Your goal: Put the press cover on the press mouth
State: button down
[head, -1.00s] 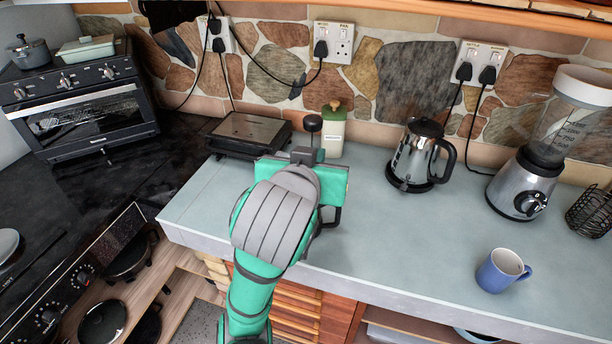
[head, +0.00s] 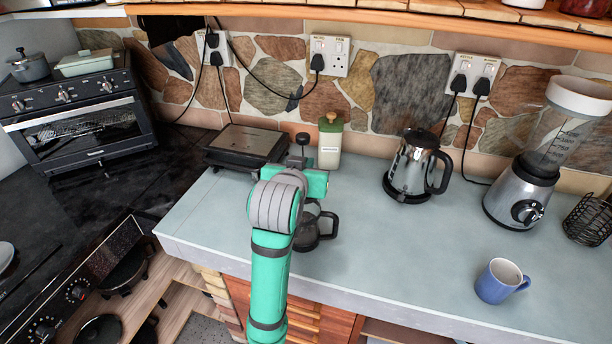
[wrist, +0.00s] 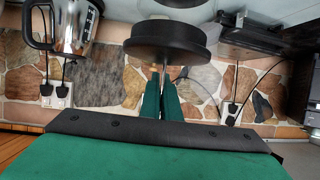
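My gripper (head: 302,162) is above the counter, in front of the grill. Its green fingers (wrist: 163,85) look closed on the thin rod of the press cover. The press cover (wrist: 167,42) is a dark round disc just beyond the fingertips in the wrist view, which is upside down. Its dark knob (head: 302,138) shows above the gripper in the head view. The press (head: 309,241), a dark glass jug with a handle, stands on the counter, partly behind my arm. Its mouth is hidden in the head view, so I cannot tell whether the cover touches it.
A grill (head: 245,143) and a cream bottle with a green lid (head: 330,148) stand behind the gripper. A kettle (head: 414,165) stands to the right, with a blender (head: 522,188) and a blue mug (head: 497,283) farther right. The counter between press and mug is clear.

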jog(key=shift+w+f, duration=0.45)
jog(key=shift+f, duration=0.05)
jog(key=shift+w+f, duration=0.15)
jog(key=shift+f, duration=0.8)
jog(key=shift+w+f, duration=0.1)
jog(key=shift+f, duration=0.8)
jog(key=c, duration=2)
grip_release()
jog(key=v, duration=1.2)
jog(key=shift+a+r, duration=0.1)
jog(key=shift+r, duration=0.05)
